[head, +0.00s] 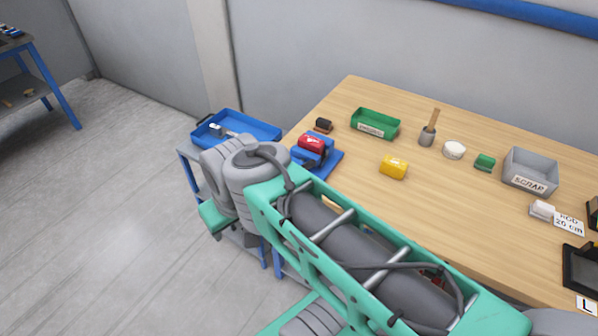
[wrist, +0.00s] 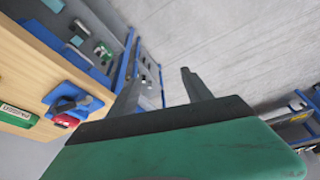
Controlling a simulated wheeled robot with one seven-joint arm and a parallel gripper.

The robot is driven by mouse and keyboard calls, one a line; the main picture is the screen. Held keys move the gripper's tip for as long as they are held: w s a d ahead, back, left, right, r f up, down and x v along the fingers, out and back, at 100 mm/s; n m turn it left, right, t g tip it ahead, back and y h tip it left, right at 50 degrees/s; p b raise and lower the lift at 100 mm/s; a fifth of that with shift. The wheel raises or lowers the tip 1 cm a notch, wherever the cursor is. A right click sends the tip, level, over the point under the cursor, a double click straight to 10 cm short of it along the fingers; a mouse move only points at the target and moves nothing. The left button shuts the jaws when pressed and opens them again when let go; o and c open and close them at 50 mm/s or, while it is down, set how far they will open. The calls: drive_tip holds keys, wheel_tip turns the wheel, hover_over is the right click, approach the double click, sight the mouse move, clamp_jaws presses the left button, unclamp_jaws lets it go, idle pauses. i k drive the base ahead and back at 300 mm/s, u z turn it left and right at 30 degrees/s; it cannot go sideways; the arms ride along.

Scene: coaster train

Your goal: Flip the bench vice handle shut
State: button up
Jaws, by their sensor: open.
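The bench vice (head: 318,155) has a blue body and base with a red part on top, and sits at the left end of the wooden table. It also shows in the wrist view (wrist: 72,95) at the left, near the table's corner, with a grey piece beside the red part. Which part is the handle, and its position, I cannot make out. My gripper (wrist: 161,75) is open and empty, its two fingers apart with floor behind them, off to the right of the vice in the wrist view. In the head view my arm hides the fingers.
A blue tray (head: 250,127) stands left of the vice. Floor at the left is clear.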

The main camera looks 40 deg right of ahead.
sight(310, 163)
drive_tip(key=z, duration=1.95)
drive_tip(key=k, duration=0.95)
drive_tip(key=u, duration=1.75)
drive_tip(key=i, duration=0.5)
drive_tip(key=u, duration=0.1)
